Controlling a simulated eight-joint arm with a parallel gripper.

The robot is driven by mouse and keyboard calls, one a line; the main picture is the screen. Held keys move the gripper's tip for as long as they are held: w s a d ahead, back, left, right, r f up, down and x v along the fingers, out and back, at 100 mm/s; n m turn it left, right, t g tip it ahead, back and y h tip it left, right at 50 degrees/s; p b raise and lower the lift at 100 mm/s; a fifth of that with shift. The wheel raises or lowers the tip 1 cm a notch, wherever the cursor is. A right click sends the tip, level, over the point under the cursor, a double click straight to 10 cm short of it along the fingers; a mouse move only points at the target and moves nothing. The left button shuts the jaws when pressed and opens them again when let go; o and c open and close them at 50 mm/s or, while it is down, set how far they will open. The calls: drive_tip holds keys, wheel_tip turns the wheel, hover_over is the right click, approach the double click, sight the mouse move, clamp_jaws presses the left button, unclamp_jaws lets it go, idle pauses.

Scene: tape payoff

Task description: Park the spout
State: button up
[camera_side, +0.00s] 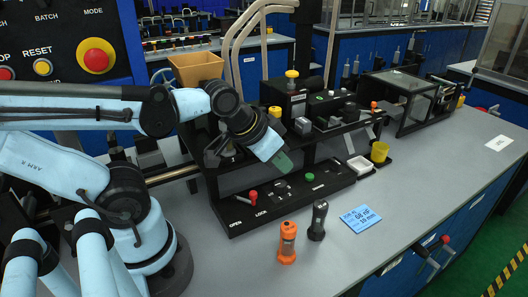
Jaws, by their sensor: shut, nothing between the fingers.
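My gripper (283,160) is in the middle of the view, at the end of my pale blue arm. It points down and to the right, with a green part at its tip. It is shut and empty, in front of a black machine (290,190) with a low tray-like base. I cannot pick out the spout for certain. A tan hopper (196,68) stands behind my arm, and what lies under it is mostly hidden by my wrist.
The black base carries a red lever (253,196) by OPEN and LOCK labels and a green knob (309,177). An orange torch-like tool (287,242) and a black one (318,220) stand in front, beside a blue card (360,218). A yellow cup (379,152) stands right.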

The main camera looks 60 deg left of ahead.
drive_tip(key=shift+o, duration=2.3)
drive_tip(key=shift+r, duration=0.45)
drive_tip(key=o, duration=0.3)
wheel_tip(320, 180, up, 14)
drive_tip(key=s+a+f+n+g+y, duration=0.2)
drive_tip(key=s+a+f+n+y, duration=0.3)
drive_tip(key=y, duration=0.3)
drive_tip(key=s+a+r+n+t+y, duration=0.2)
drive_tip(key=s+a+r+n+y, duration=0.25)
drive_tip(key=n+y, duration=0.45)
drive_tip(key=shift+f, duration=2.15)
drive_tip(key=shift+f+x, duration=0.1)
drive_tip(key=shift+x, duration=2.75)
drive_tip(key=shift+f+x, duration=0.15)
drive_tip(key=shift+x, duration=2.7)
drive_tip(key=shift+w+m, duration=0.2)
drive_tip(key=shift+m, duration=0.1)
